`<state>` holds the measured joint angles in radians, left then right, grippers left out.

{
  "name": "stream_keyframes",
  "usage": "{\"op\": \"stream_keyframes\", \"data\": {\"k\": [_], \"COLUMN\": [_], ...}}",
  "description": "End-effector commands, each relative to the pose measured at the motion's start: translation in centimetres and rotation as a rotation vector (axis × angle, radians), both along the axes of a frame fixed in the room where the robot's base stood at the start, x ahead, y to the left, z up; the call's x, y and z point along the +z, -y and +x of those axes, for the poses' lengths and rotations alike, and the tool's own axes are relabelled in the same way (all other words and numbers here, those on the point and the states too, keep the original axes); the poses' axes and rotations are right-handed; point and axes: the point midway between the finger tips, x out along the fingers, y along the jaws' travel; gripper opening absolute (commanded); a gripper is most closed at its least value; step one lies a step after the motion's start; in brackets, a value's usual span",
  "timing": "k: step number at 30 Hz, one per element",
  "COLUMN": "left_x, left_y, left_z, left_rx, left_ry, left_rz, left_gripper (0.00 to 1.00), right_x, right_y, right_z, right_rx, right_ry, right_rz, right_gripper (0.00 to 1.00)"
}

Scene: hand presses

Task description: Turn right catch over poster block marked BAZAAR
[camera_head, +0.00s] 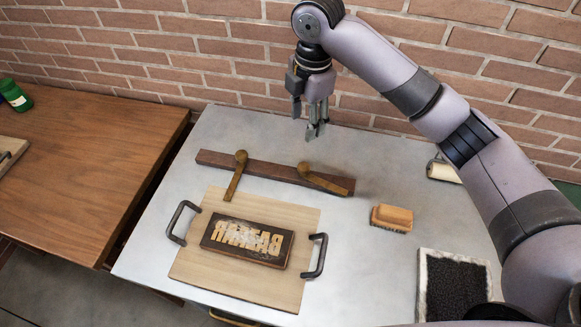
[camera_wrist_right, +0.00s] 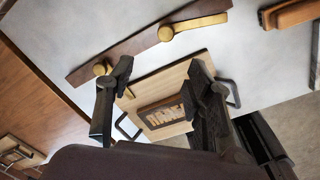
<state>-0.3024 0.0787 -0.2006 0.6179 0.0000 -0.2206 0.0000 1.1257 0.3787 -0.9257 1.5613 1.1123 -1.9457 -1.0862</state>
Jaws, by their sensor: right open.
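The poster block (camera_head: 247,241), with mirrored raised BAZAAR letters, lies on a wooden board (camera_head: 290,292) with two dark handles; it also shows in the wrist view (camera_wrist_right: 162,115). Behind the board, a dark wooden bar (camera_head: 273,171) carries two brass catches. The right catch (camera_head: 325,180) lies roughly along the bar, its arm pointing right, off the block; it also shows in the wrist view (camera_wrist_right: 195,24). The left catch (camera_head: 235,178) points toward the board. My right gripper (camera_head: 317,130) is open and empty, above and behind the bar, apart from both catches. My left gripper is not seen.
A wooden brush (camera_head: 391,218) and a tray of black grains (camera_head: 422,275) are on the grey table's right. A pale roller (camera_head: 443,170) is partly behind my arm. A brick wall (camera_head: 200,60) stands close behind. A brown table (camera_head: 80,160) is at left.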

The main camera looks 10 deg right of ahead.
Motion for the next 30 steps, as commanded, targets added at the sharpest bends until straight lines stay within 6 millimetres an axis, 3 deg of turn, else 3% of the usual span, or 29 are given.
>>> {"op": "stream_keyframes", "data": {"k": [3,8,24,30], "left_x": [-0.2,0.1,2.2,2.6], "left_y": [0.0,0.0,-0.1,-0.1], "left_z": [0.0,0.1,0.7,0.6], "left_rx": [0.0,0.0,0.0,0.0], "left_ry": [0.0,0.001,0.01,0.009], "left_rz": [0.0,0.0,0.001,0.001], "left_gripper": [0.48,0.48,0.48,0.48], "right_x": [1.4,0.5,-10.7,-14.0], "right_y": [0.8,1.0,0.9,0.9], "right_z": [-0.2,-0.3,-0.4,-0.3], "right_rx": [0.049,0.059,0.057,0.057], "right_ry": [-0.023,-0.033,-0.032,-0.03], "right_rz": [-0.038,-0.044,-0.043,-0.042], "right_gripper": [0.48,0.48,0.48,0.48]}}
